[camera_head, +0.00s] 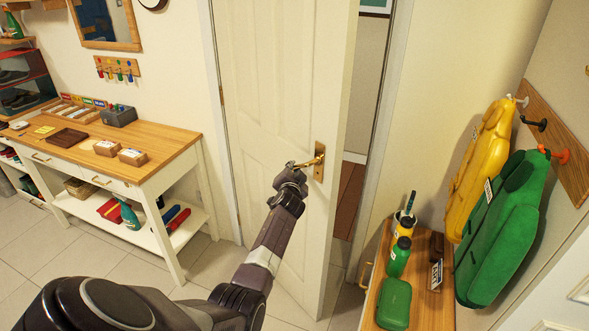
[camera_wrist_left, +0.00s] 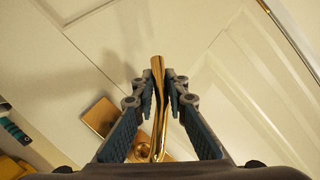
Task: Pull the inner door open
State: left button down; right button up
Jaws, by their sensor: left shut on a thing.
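The inner door (camera_head: 272,75) is a white panelled door. It stands partly open, with a gap along its right edge that shows a brown floor beyond. Its brass handle (camera_head: 309,161) sits on a brass plate near that edge. My left gripper (camera_head: 290,172) is at the handle's left end. In the left wrist view the brass lever (camera_wrist_left: 158,95) lies between the two fingers of my left gripper (camera_wrist_left: 160,92), which is shut on it. The brass plate (camera_wrist_left: 101,117) shows behind the fingers. My right gripper is in neither view.
A wooden-topped table (camera_head: 160,136) with boxes stands left of the door. At the right, a small cabinet (camera_head: 428,302) holds bottles and a green case. Yellow and green bags (camera_head: 508,225) hang on wall hooks. Tiled floor lies clear before the table.

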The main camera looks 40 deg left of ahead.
pick_arm(q)
jog(key=shift+r, duration=0.1)
jog(key=shift+w+d+f, duration=0.25)
jog(key=shift+w, duration=0.3)
jog(key=c, duration=2.2)
grip_release()
jog(key=shift+w+d+f, duration=0.1)
jog(key=shift+w+f, duration=0.15)
jog(key=shift+o, duration=1.2)
jog(key=shift+s+r, duration=0.1)
jog(key=shift+r, duration=0.05)
jog(key=shift+s+r, duration=0.15)
jog(key=shift+r, duration=0.05)
jog(key=v, duration=1.2)
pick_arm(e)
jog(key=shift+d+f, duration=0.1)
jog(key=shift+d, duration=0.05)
pick_arm(q)
jog(key=shift+f, duration=0.1)
jog(key=shift+c, duration=0.6)
